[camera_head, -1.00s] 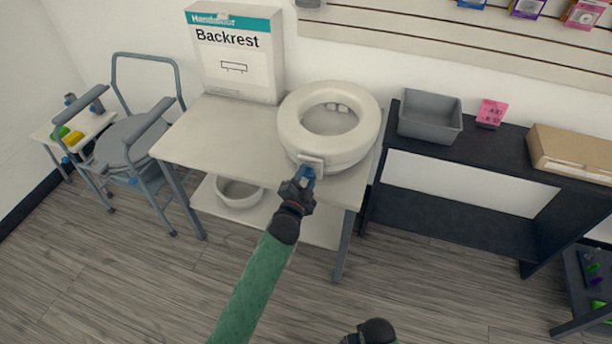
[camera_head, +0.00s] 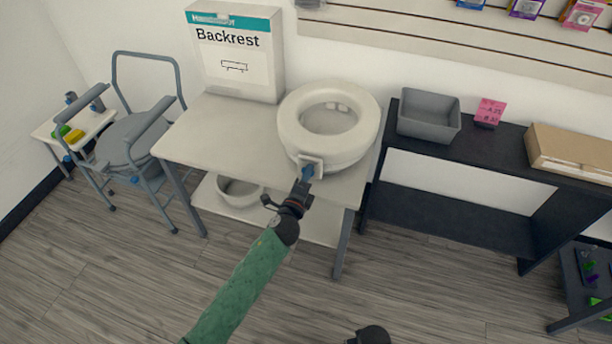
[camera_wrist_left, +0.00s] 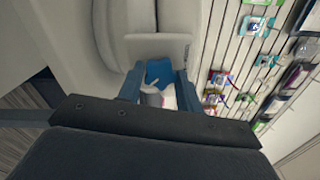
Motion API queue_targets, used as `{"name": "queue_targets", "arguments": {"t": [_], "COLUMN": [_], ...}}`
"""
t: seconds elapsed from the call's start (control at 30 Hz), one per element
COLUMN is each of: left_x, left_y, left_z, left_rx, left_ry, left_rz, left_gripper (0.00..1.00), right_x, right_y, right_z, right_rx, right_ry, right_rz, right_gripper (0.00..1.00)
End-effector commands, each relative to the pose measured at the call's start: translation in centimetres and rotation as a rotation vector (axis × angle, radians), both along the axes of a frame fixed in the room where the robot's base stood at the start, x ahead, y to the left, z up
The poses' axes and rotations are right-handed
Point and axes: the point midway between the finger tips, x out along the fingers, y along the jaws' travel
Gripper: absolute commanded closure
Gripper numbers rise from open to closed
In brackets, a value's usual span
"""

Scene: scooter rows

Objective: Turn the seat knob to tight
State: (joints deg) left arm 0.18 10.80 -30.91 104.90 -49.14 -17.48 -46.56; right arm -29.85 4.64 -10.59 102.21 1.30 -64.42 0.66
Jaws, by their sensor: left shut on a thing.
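The raised toilet seat (camera_head: 298,132) is a cream ring lying on the table. A bracket (camera_head: 313,163) sits at its front edge and bears the blue seat knob (camera_head: 309,173). In the left wrist view the knob (camera_wrist_left: 160,73) shows between the fingers, below the pale bracket (camera_wrist_left: 158,46). My left gripper (camera_head: 305,183) is at the knob and shut on it; the fingers (camera_wrist_left: 158,90) stand on both sides of it. The knob's marking for tight cannot be made out. My right gripper (camera_head: 372,335) is only partly in view at the bottom edge, and its jaws cannot be read.
The cream table (camera_head: 225,130) also carries a Backrest box (camera_head: 236,55); a white basin (camera_head: 240,192) is on its lower shelf. A dark shelf (camera_head: 480,145) with a grey bin (camera_head: 429,116) stands to the right. A commode chair (camera_head: 130,140) stands left. The floor in front is clear.

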Motion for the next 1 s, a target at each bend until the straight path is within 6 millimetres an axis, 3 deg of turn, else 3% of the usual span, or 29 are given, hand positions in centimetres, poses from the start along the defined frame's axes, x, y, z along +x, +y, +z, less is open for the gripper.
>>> {"name": "queue_targets", "arguments": {"t": [0.4,0.97,1.0], "left_x": [0.0,0.0,0.0], "left_y": [0.1,0.0,0.0], "left_z": [-0.1,-0.2,-0.2], "left_rx": [0.190,0.220,0.220], "left_ry": [-0.061,-0.070,-0.070], "left_rz": [0.000,0.001,0.001], "left_gripper": [0.87,0.87,0.61], "right_x": [-1.7,-1.6,-1.5], "right_y": [-1.0,0.0,0.1], "right_z": [-2.7,-3.0,-2.9], "right_rx": [-0.012,0.002,0.003], "right_ry": [0.015,0.012,0.011], "right_rz": [0.004,-0.005,-0.005], "right_gripper": [0.07,0.07,0.07]}}
